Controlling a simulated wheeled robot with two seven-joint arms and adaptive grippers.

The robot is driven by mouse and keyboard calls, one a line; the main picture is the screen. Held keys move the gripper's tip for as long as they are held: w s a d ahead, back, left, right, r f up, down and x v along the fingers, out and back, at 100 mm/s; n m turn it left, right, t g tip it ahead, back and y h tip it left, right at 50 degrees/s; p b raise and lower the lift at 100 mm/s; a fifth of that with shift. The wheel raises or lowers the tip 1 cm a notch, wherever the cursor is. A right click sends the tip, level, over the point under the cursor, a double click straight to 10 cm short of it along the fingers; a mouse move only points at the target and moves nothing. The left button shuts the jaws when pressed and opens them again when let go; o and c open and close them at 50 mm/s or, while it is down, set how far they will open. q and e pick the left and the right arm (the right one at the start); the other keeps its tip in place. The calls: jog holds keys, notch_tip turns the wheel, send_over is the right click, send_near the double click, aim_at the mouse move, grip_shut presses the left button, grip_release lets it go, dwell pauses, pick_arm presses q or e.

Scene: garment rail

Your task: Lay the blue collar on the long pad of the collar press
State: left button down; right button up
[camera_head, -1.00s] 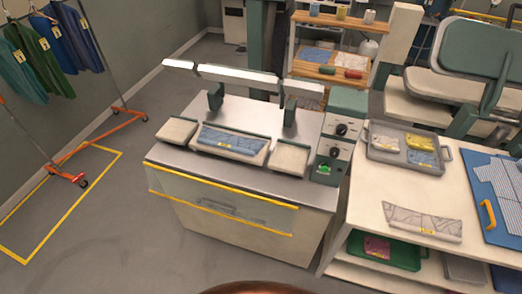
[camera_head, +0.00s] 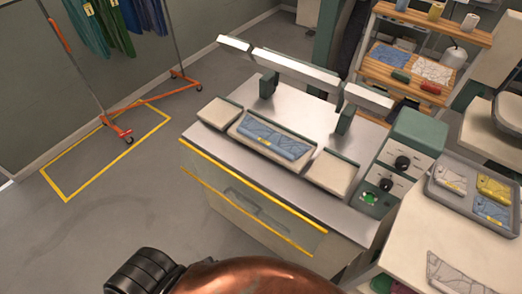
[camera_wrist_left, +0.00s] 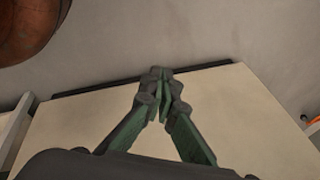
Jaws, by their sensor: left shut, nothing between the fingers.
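The blue collar (camera_head: 272,138) lies on the long pad (camera_head: 240,128) of the collar press, lengthwise along it. The white upper bars (camera_head: 300,70) of the press are raised above and behind the pads. My left gripper (camera_wrist_left: 160,72) shows in the left wrist view, its fingers shut together with nothing between them. It is in front of a plain cream surface, away from the collar. In the head view neither gripper shows; a dark part of my arm is at the bottom edge.
Short pads (camera_head: 219,113) and (camera_head: 332,172) flank the long pad. A control box (camera_head: 395,165) with a green button stands at the press's right. A grey tray (camera_head: 437,192) with folded collars and another grey-white collar (camera_head: 455,275) are on the right table. A garment rail (camera_head: 125,130) stands at left.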

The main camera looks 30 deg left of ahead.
aim_at(264, 144)
pick_arm(q)
jog(key=w+a+r+m+t+y+b, duration=0.1)
jog(key=w+a+r+m+t+b, duration=0.15)
jog(key=w+r, duration=0.7)
jog(key=w+a+r+m+t+y+b, duration=0.15)
jog(key=w+a+r+m, duration=0.35)
jog(key=r, duration=0.8)
jog(key=w+d+r+m+t+b, duration=0.1)
jog(key=w+r+m+t, duration=0.3)
jog(key=r, duration=0.5)
jog(key=w+d+r+m+t+h, duration=0.1)
jog(key=w+r+m, duration=0.2)
jog(key=r+m, duration=0.35)
jog(key=w+d+r+m+t+b, duration=0.1)
jog(key=w+r+m+t, duration=0.25)
jog(key=r, duration=0.65)
jog(key=w+d+r+m+t+h, duration=0.15)
jog(key=d+r+m+h, duration=0.3)
jog(key=m, duration=0.55)
jog(key=w, duration=0.4)
jog(key=w+d, duration=0.1)
jog(key=w, duration=0.7)
jog(key=shift+w+d+r, duration=0.1)
jog(key=shift+w+d, duration=0.1)
jog(key=shift+w, duration=0.4)
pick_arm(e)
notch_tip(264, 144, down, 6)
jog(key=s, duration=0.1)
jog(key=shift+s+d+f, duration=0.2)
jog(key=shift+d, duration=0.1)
